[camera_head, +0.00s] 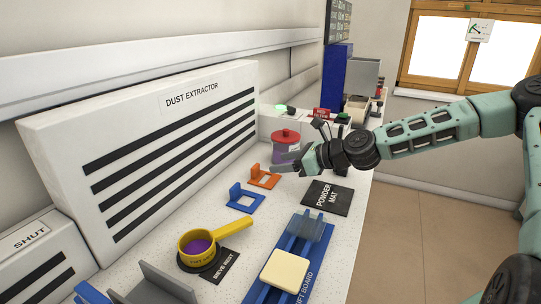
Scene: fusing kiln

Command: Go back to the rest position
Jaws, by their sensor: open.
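My arm reaches in from the right over the white bench (225,222). My gripper (284,167) is at its far end, above the bench and beside a purple jar with a red lid (286,137). The gripper is open, and nothing shows between its fingers. It overlaps the lower part of the jar in the picture; I cannot tell whether they touch.
The black powder mat (327,198) lies bare below my arm. Orange (264,179) and blue (246,199) brackets stand left of it. A yellow sieve (213,239) with purple powder rests on the sieve rest. A cream block (285,270) sits on the blue board (310,250).

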